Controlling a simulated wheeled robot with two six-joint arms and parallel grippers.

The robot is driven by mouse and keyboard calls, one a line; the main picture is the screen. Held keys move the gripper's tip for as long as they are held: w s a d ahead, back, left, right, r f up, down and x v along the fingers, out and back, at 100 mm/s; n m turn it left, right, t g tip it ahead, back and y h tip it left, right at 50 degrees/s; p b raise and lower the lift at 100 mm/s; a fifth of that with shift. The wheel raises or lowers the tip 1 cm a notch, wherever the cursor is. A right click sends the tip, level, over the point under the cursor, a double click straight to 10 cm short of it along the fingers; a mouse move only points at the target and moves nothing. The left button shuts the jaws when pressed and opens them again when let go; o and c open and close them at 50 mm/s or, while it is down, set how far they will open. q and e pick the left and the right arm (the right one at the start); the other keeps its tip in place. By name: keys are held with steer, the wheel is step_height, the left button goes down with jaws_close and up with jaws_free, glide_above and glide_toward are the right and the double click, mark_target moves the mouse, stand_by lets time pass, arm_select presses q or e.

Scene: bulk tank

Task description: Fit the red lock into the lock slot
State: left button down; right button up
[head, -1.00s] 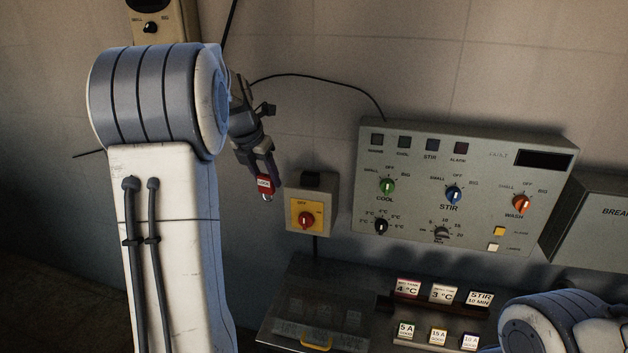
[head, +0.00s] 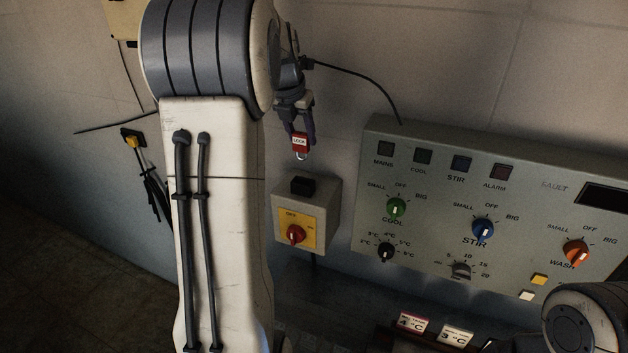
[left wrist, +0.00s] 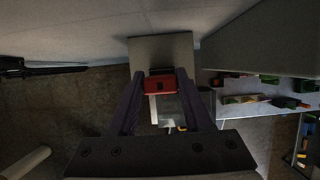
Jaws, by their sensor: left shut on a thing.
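My left gripper (head: 299,138) is shut on the red lock (head: 299,141), a small red block with a white label and a pale shackle hanging below it. In the left wrist view the red lock (left wrist: 160,85) sits between the two fingertips. The lock hangs in the air above the switch box (head: 330,205), apart from it. The box has a black block (head: 302,186) on top, which may hold the lock slot; the slot opening itself I cannot make out. A red rotary switch (head: 295,235) on a yellow plate is on its front. My right gripper is not in view.
The grey control panel (head: 520,190) with knobs and lamps stands just right of the switch box. Labelled cards (head: 413,322) lie on the shelf below. A black cable (head: 360,75) runs along the wall behind. The wall space above the box is clear.

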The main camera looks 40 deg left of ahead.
mark_target(301, 151)
arm_select(q)
step_height(301, 151, down, 6)
steer(key=shift+w+f+p, duration=0.1)
steer(key=shift+w+p, duration=0.05)
steer(key=shift+p, duration=0.35)
steer(key=shift+f, duration=1.75)
steer(key=shift+c, duration=1.6)
jaws_free()
steer(key=shift+f, duration=0.1)
